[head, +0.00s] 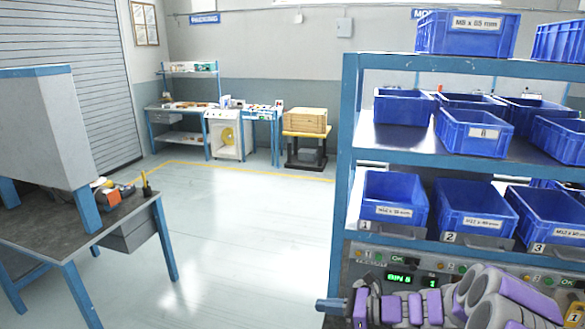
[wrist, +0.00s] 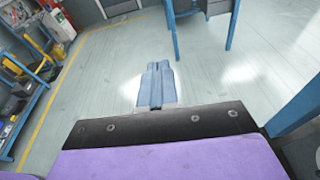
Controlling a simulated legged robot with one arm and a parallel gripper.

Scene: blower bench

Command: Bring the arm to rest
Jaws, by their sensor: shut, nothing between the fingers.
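My gripper (head: 330,304) shows at the bottom right of the head view, at the end of my folded purple and grey arm. It points left, in front of the lower part of the blue shelf rack. In the wrist view my gripper (wrist: 156,82) has its two blue-grey fingers pressed together with nothing between them. Bare pale floor lies beyond the fingertips, and they touch nothing that I can see.
The rack (head: 345,180) with several blue bins (head: 392,200) and a control panel (head: 400,278) stands close at right. A dark-topped workbench (head: 50,225) stands at left. The floor (head: 225,240) between them is clear back to the yellow line.

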